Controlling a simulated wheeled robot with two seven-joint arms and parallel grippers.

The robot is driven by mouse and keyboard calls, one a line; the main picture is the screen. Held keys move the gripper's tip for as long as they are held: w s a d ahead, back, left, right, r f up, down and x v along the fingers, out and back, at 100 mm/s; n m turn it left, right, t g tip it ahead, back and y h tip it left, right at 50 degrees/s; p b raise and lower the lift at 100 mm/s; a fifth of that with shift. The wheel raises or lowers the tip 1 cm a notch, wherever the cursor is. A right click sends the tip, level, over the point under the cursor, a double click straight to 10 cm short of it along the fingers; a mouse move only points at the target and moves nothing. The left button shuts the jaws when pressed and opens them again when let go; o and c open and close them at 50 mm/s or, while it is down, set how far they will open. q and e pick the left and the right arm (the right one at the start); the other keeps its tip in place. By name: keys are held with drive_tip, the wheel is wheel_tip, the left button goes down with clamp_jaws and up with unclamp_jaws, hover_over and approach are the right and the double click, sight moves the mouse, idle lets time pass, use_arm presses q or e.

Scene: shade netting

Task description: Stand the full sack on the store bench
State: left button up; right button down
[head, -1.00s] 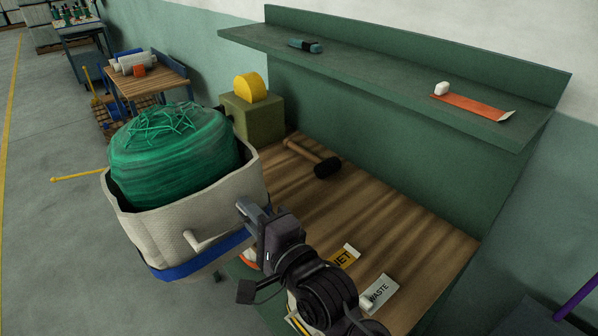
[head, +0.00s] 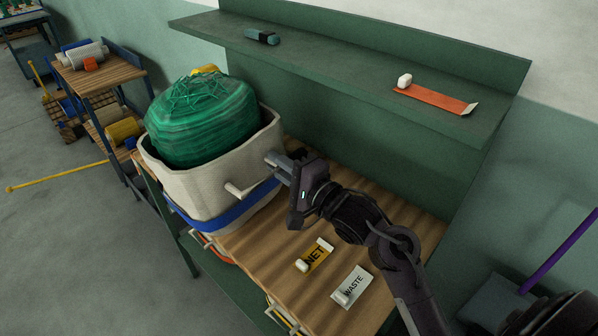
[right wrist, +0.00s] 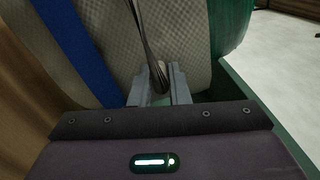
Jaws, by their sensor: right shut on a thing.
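The full sack (head: 200,188) is pale woven cloth with a blue band low down and green netting (head: 203,122) bulging above its rim. It is upright over the left end of the store bench's wooden top (head: 300,226); I cannot tell whether its base touches the wood. My right gripper (head: 278,166) is at the sack's right side, shut on its strap. The right wrist view shows the fingers (right wrist: 157,88) closed around the strap (right wrist: 142,35) against the woven wall. My left gripper is not in view.
A yellow NET label (head: 315,257) and a white WASTE label (head: 352,287) lie at the bench's front. A green shelf (head: 340,70) above holds a dark teal tool (head: 262,37) and an orange strip (head: 435,98). A trolley (head: 100,78) stands left. The sack hides the bench's back left.

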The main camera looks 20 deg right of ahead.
sight(286, 145)
drive_tip(key=d, duration=0.1)
drive_tip(key=w+d, duration=0.1)
drive_tip(key=d, duration=0.1)
drive_tip(key=w+d, duration=0.1)
drive_tip(key=d, duration=0.1)
drive_tip(key=shift+r+p, duration=0.3)
drive_tip(key=shift+p, duration=0.05)
drive_tip(key=shift+d+f, duration=0.15)
drive_tip(key=shift+f, duration=0.2)
wheel_tip(286, 145, down, 7)
drive_tip(key=shift+d+r, duration=0.15)
drive_tip(key=shift+r, duration=0.05)
drive_tip(key=c, duration=1.7)
unclamp_jaws()
drive_tip(key=shift+f, duration=0.3)
drive_tip(key=shift+c, duration=0.2)
drive_tip(key=o, duration=0.4)
drive_tip(key=shift+r, duration=0.15)
drive_tip(key=shift+c, duration=0.2)
drive_tip(key=v, duration=1.2)
drive_tip(key=shift+b, duration=0.35)
